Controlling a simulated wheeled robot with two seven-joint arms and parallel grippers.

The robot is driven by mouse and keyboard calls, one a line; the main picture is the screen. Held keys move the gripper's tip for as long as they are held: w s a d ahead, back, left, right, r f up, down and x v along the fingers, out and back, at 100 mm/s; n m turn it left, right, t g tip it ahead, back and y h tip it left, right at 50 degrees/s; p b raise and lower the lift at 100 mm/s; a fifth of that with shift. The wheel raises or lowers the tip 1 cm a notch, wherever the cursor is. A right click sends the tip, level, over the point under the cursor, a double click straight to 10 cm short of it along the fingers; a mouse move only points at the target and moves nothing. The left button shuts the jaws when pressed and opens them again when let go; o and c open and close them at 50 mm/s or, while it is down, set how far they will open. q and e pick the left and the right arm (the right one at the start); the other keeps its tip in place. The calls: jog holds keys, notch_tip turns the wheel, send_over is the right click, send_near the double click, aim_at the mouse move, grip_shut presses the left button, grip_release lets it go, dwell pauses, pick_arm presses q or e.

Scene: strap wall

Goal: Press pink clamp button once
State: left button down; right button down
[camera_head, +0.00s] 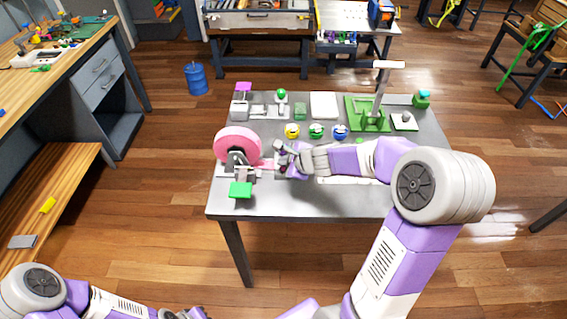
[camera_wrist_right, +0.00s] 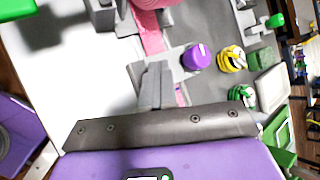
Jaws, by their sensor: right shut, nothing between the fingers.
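A pink strap reel (camera_head: 237,144) stands at the left of the grey table, and a pink strap (camera_head: 266,163) runs from it toward my right gripper (camera_head: 281,160). In the right wrist view the strap (camera_wrist_right: 150,38) passes by the closed fingers of my right gripper (camera_wrist_right: 153,80), which hold nothing. A round purple button-like knob (camera_wrist_right: 197,57) on a grey block sits beside the strap, just right of the fingertips and apart from them in the picture. I cannot tell which part is the pink clamp button. My left gripper (camera_head: 184,314) is barely visible at the bottom edge.
Yellow (camera_head: 292,131), green (camera_head: 316,131) and blue (camera_head: 340,132) round-topped pieces stand in a row behind my right gripper. A green block (camera_head: 240,189) is at the front left, and a green-based lever stand (camera_head: 371,112) at the back right. The front table strip is clear.

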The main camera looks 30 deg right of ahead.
jog(key=shift+s+f, duration=0.2)
jog(key=shift+f, duration=0.1)
notch_tip(320, 180, up, 6)
jog(key=p, duration=0.6)
jog(key=shift+r, duration=0.25)
jog(key=shift+w, duration=0.15)
